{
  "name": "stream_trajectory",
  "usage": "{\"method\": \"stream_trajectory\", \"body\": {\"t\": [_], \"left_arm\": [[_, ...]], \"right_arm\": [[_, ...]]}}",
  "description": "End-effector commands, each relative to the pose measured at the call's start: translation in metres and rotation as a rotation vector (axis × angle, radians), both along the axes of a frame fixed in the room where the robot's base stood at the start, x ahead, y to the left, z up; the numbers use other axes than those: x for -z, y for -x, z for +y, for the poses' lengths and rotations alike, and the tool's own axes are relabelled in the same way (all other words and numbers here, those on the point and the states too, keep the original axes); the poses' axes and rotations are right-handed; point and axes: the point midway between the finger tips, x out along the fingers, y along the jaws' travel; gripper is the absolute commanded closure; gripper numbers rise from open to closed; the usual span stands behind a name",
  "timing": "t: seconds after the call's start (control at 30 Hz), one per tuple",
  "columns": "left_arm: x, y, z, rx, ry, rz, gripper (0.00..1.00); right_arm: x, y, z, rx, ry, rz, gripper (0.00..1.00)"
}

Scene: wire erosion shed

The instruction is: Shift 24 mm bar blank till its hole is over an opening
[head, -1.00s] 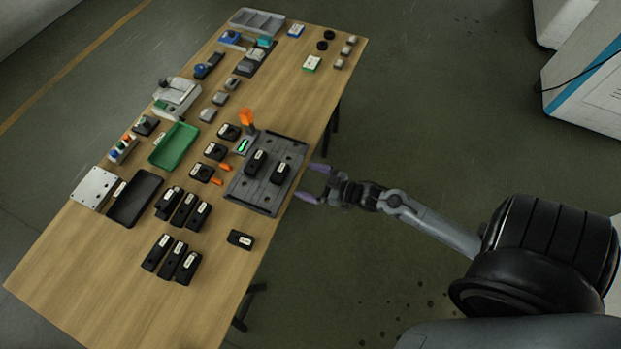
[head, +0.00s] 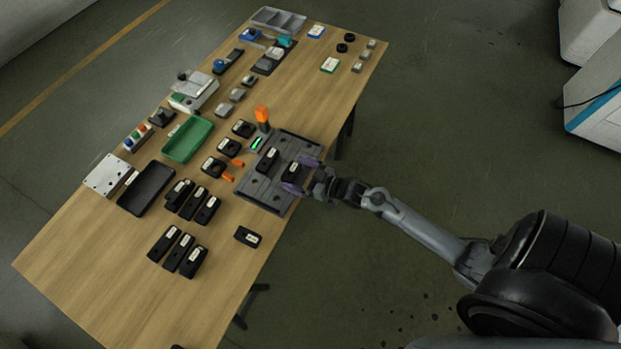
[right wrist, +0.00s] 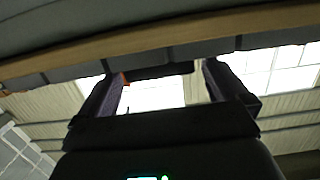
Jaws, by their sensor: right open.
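A dark grey plate (head: 264,191) with small round openings lies at the table's right edge. Two black bar blanks with white labels sit on it: one at the left (head: 266,159), one at the right (head: 291,172). The labels are too small to read, so I cannot tell which is 24 mm. My right gripper (head: 301,175) is open at the plate's right side, with its purple fingers on either side of the right blank. In the right wrist view, its fingers (right wrist: 168,85) stand apart with a dark shape between their tips. Contact cannot be told. My left gripper is not in view.
Several more labelled black blanks (head: 172,244) stand in groups on the table. An orange-topped device (head: 262,116) stands behind the plate, with small orange pieces (head: 237,162) to its left. A green tray (head: 188,139) lies farther left.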

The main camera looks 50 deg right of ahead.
Motion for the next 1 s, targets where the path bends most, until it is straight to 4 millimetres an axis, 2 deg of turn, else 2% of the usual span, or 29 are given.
{"method": "stream_trajectory", "body": {"t": [0.1, 0.23, 0.67, 1.0], "left_arm": [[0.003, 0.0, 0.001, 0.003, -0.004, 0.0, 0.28], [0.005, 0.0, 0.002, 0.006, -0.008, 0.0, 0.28], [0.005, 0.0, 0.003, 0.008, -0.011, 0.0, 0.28], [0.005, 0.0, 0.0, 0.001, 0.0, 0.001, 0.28]], "right_arm": [[0.003, -0.014, 0.004, 0.0, 0.0, -0.001, 0.0], [0.004, -0.022, 0.006, 0.0, -0.001, -0.001, 0.0], [0.004, -0.026, 0.007, 0.0, 0.0, 0.0, 0.0], [0.004, -0.026, 0.007, 0.0, 0.0, 0.0, 0.52]]}}
